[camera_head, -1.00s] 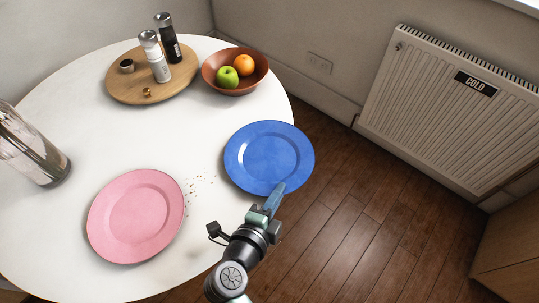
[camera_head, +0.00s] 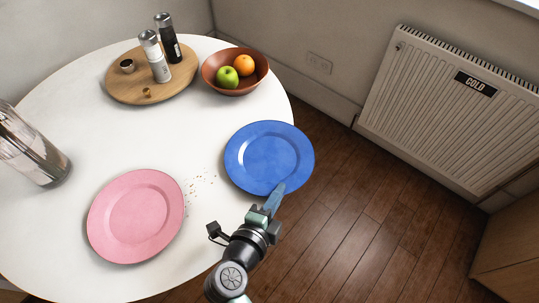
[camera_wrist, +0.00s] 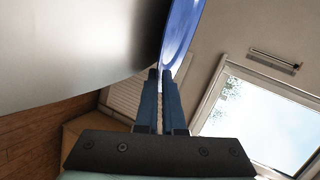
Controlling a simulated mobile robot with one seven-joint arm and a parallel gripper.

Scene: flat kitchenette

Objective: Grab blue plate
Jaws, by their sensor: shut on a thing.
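The blue plate (camera_head: 268,157) lies at the right edge of the white round table (camera_head: 110,110) in the head view. My gripper (camera_head: 277,194) is at the plate's near rim, coming from below right in the picture, and is shut on that rim. In the wrist view the plate (camera_wrist: 180,35) shows edge-on, with its rim between the two blue fingertips of my gripper (camera_wrist: 161,76). The exact contact is small and partly hidden by the fingers.
A pink plate (camera_head: 136,216) lies to the left, with crumbs (camera_head: 199,185) beside it. A brown bowl (camera_head: 236,91) with fruit and a wooden board (camera_head: 150,92) with shakers stand behind. A glass vessel (camera_head: 30,148) is at far left. A radiator (camera_head: 450,110) is on the wall.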

